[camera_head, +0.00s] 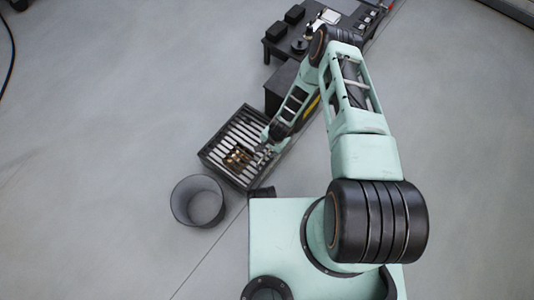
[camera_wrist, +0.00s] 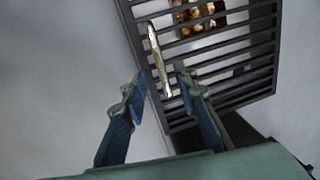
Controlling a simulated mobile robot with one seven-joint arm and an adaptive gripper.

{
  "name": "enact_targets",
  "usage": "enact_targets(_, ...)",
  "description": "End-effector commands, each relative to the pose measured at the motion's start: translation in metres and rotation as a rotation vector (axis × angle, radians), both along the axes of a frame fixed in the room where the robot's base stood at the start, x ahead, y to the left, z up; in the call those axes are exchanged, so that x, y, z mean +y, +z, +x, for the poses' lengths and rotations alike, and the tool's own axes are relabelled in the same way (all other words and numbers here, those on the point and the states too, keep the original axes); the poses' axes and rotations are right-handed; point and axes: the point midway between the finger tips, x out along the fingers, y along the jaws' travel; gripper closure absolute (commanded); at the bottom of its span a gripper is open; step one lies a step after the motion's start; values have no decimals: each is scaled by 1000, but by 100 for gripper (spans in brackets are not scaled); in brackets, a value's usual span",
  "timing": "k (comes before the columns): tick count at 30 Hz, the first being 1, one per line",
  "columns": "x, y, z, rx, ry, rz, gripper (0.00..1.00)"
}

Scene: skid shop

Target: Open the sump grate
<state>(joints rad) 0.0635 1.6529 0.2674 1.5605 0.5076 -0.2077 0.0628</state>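The sump grate (camera_head: 241,131) is a dark rectangular frame with parallel bars, lying low over the floor in the head view. It also shows at the upper right in the wrist view (camera_wrist: 232,86). My gripper (camera_wrist: 160,76) is open, its two blue-padded fingers spread apart over the grate's edge. In the head view my gripper (camera_head: 267,150) is at the grate's right side. A pale, narrow bar (camera_wrist: 159,60) appears between and beyond the fingertips; I cannot tell whether it is the grate's handle. No contact is clear.
Brass-coloured pieces (camera_head: 238,158) show at the grate; their depth is unclear. A round grey bin (camera_head: 197,201) stands below it in the picture. A dark bench (camera_head: 285,48) with boxes and tools is at the top. The floor to the left is clear.

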Motion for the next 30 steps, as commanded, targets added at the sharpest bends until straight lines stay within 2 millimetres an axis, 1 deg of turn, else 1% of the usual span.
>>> enact_targets(1, 2, -14, 1, 0, 1, -1, 73)
enact_targets(4, 4, -28, 3, 0, 2, -2, 73)
enact_targets(7, 5, -37, 5, -1, 2, -1, 73)
enact_targets(11, 7, -43, 5, 0, 2, 0, 73)
enact_targets(19, 7, -43, 6, 0, 2, 0, 73)
enact_targets(20, 7, -43, 6, 0, 2, 0, 75)
enact_targets(24, 7, -43, 6, -1, 2, -1, 91)
enact_targets(27, 7, -43, 6, 0, 3, 0, 100)
enact_targets(30, 7, -43, 6, -1, 3, -1, 100)
